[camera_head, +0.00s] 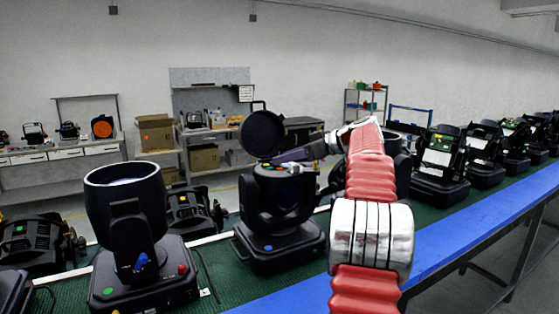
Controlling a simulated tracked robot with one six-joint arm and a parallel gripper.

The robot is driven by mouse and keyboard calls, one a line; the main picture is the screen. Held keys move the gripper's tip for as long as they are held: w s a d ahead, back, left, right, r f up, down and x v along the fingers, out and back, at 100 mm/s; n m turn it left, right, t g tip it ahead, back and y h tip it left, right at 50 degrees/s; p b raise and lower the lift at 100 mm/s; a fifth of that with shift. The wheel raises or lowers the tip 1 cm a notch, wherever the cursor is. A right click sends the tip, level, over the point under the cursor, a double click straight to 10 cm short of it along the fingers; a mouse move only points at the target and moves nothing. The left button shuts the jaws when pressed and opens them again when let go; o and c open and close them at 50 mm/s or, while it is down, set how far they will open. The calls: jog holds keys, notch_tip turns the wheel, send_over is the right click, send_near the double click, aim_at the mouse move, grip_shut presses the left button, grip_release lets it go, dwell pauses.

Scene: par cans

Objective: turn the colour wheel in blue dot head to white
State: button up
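The blue dot head (282,235) is a black moving head on a black base in the middle of the bench. A small blue dot (268,248) shows on its base. Its round black lid (262,133) stands open above it. My red and silver arm comes up from the lower right. My gripper (296,154) is over the top of this head, just below and right of the lid. Its fingertips are small and dark against the head, so I cannot tell their opening or any contact.
A black head with a wide barrel (124,198) and a green dot stands to the left. More black fixtures (440,165) line the green bench top to the right. The blue bench edge (462,230) runs along the front. Shelves and boxes (156,132) stand behind.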

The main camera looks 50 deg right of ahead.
jog(key=shift+x, duration=1.1)
jog(key=shift+c, duration=0.5)
grip_shut()
jog(key=shift+a, duration=0.15)
